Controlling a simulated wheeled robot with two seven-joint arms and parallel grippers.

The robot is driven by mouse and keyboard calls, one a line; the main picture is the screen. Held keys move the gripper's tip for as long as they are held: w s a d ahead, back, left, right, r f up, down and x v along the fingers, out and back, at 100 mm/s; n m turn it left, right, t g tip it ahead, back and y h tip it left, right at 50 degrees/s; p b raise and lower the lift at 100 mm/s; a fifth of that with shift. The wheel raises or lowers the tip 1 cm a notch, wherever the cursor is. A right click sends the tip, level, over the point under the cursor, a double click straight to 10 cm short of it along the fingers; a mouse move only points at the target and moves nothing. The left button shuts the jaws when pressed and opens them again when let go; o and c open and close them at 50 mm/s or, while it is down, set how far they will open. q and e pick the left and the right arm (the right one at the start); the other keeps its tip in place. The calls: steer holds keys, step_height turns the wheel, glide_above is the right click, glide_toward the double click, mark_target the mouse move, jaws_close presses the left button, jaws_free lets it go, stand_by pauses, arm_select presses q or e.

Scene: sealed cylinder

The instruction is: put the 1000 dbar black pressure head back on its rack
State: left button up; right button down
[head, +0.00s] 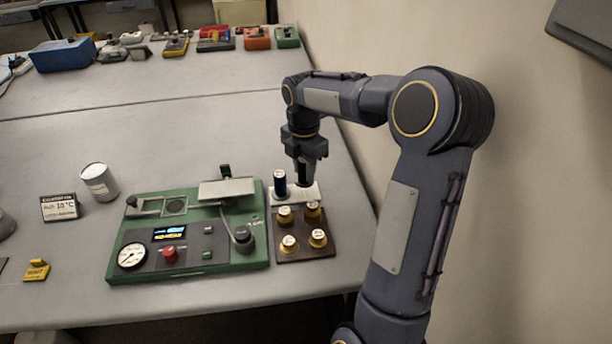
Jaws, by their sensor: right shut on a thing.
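My right gripper (304,180) points straight down over the right part of a small white rack (309,196). It is shut on a dark, slim thing that looks like the black pressure head; the fingers hide most of it. I cannot tell whether its lower end touches the rack. My left gripper is not in view.
A brown block (301,236) with several brass-coloured weights stands in front of the rack. A green instrument (193,264) with a gauge and black knob is close on the left. The wall is close on the right.

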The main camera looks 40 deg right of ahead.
steer(key=shift+w+d+f, duration=0.1)
steer(key=shift+d+f, duration=0.1)
steer(key=shift+f, duration=0.8)
steer(key=shift+d+f, duration=0.15)
steer(key=shift+f, duration=0.8)
steer(key=shift+f, duration=0.15)
steer(key=c, duration=1.1)
jaws_free()
step_height(320, 180, up, 12)
steer(key=shift+r, duration=0.15)
